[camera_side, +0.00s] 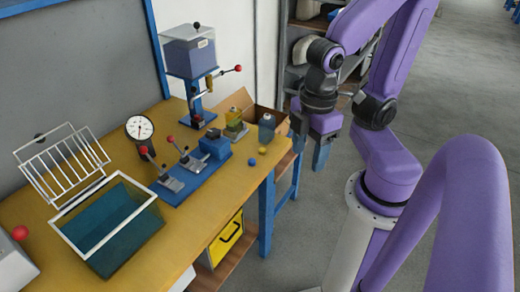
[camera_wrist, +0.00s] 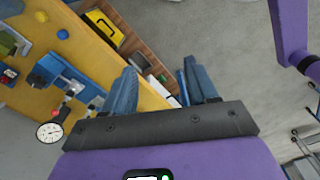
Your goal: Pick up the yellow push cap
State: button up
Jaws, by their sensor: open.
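The yellow push cap (camera_side: 262,149) is a small round piece on the yellow tabletop near its right end in the side view. A similar blue cap (camera_side: 251,161) lies close beside it. In the wrist view the yellow cap (camera_wrist: 41,16) is at the upper left, with the blue cap (camera_wrist: 62,34) to its lower right. My gripper (camera_side: 309,146) is open and empty, to the right of the table end in the side view. In the wrist view its fingers (camera_wrist: 161,68) stand apart with no object between them, and the caps lie well to their left.
The table (camera_side: 222,210) also holds a blue fixture with toggle clamps (camera_side: 185,172), a dial gauge (camera_side: 140,128), a press (camera_side: 188,52), a cardboard box (camera_side: 265,113), a teal bin (camera_side: 108,225) and a white rack (camera_side: 62,163). A yellow crate (camera_side: 226,240) sits on the shelf below.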

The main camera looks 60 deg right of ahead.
jog(key=w+f+n, duration=0.1)
jog(key=w+n, duration=0.1)
jog(key=w, duration=0.5)
jog(key=n+h, duration=0.2)
jog(key=n, duration=0.6)
send_over(262, 150)
jog(key=s+a, duration=0.1)
jog(key=a, duration=0.1)
notch_tip(262, 150, down, 6)
jog(key=shift+t, duration=0.3)
jog(key=shift+w+d+f, duration=0.15)
jog(key=shift+d+f, duration=0.2)
jog(key=shift+f, duration=2.45)
jog(key=shift+w+d+f, duration=0.15)
jog(key=shift+d+f, duration=0.15)
jog(key=shift+f, duration=2.45)
jog(key=shift+w+d+f, duration=0.15)
jog(key=shift+d+f, duration=0.2)
jog(key=shift+f, duration=2.45)
grip_shut()
